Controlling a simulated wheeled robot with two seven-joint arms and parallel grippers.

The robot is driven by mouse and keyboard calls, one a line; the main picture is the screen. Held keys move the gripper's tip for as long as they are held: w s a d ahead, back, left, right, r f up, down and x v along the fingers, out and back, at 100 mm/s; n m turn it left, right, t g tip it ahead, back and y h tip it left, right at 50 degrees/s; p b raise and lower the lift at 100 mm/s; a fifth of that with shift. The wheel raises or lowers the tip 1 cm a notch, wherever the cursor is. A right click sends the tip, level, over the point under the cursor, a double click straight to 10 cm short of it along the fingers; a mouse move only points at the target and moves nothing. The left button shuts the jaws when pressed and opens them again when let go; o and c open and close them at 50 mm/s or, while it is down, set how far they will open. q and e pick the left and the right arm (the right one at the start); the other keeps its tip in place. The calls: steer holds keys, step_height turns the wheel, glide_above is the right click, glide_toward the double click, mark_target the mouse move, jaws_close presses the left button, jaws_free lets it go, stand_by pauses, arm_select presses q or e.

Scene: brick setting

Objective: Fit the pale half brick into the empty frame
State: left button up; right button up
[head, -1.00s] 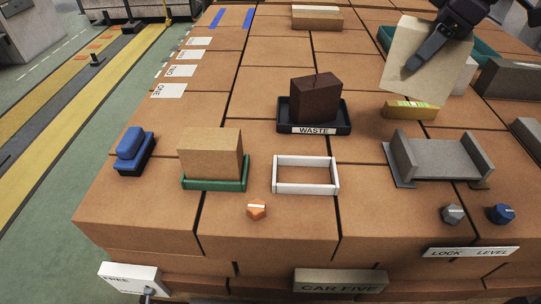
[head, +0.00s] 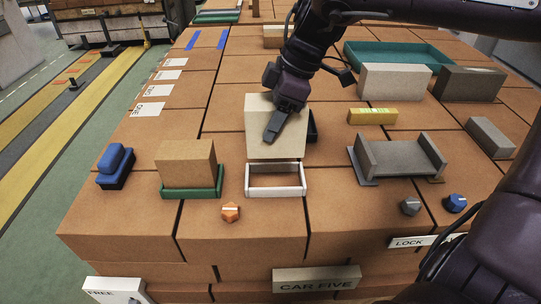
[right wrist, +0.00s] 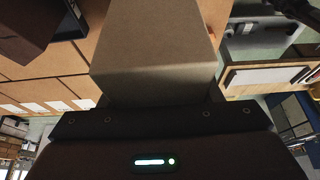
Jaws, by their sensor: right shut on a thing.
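The pale half brick (head: 262,140) is held in my right gripper (head: 272,128), just behind and above the empty white frame (head: 275,193) in the head view. The frame's inside shows bare brick surface. In the right wrist view the held brick (right wrist: 155,55) fills the middle, in front of the gripper's dark body. The brick hides most of the black waste tray (head: 312,126). My left gripper is not in view.
A tan brick (head: 187,162) sits in a green tray (head: 192,193) left of the frame. An orange knob (head: 231,212) is in front. A grey cradle (head: 405,160), a yellow level (head: 373,117) and loose bricks (head: 394,82) are to the right. A blue-topped block (head: 115,163) is far left.

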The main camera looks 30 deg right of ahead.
step_height(320, 180, down, 6)
steer(key=shift+a+f+p, duration=0.1)
steer(key=shift+p, duration=0.5)
step_height(320, 180, down, 3)
steer(key=shift+f+p, duration=0.2)
steer(key=shift+p, duration=0.25)
steer(key=shift+f, duration=0.45)
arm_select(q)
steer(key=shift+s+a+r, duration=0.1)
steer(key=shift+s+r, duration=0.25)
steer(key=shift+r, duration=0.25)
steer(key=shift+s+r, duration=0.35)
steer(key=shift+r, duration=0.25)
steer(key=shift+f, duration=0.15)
arm_select(e)
steer(key=shift+f, duration=0.2)
steer(key=o, duration=1.4)
steer(key=shift+s, duration=0.1)
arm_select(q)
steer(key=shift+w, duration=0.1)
arm_select(e)
steer(key=shift+o, duration=0.2)
steer(key=shift+r, duration=0.15)
